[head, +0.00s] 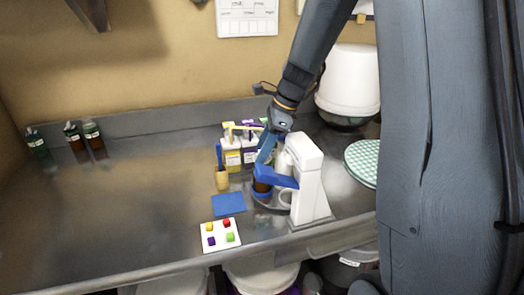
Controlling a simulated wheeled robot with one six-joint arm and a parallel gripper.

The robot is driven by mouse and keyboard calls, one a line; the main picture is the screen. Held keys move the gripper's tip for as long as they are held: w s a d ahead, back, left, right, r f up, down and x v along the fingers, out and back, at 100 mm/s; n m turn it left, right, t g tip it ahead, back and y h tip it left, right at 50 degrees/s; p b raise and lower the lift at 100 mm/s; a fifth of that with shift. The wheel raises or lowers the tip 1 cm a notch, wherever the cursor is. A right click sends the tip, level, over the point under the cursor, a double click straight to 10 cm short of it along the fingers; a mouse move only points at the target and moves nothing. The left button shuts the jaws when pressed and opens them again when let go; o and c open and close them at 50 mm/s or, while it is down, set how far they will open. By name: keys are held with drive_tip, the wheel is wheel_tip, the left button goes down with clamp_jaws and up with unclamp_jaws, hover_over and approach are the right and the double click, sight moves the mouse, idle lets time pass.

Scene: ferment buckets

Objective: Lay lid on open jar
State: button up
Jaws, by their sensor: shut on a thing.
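My gripper (263,160) reaches down from above at the centre of the head view, its blue fingers closed. A blue flat piece (284,179), which looks like the lid, sits tilted at the fingertips, in front of a white machine. Just below it is a brown jar (262,187) with a blue band, largely hidden by the blue piece and the fingers. I cannot tell whether the blue piece touches the jar, and the jar's mouth is hidden.
The white machine (308,180) stands close on the right. Pump bottles (232,158) and a tan cup (222,180) stand to the left. A blue mat (228,204) and a white board with coloured cubes (222,235) lie in front.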

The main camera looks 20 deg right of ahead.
drive_tip(key=shift+f, duration=0.45)
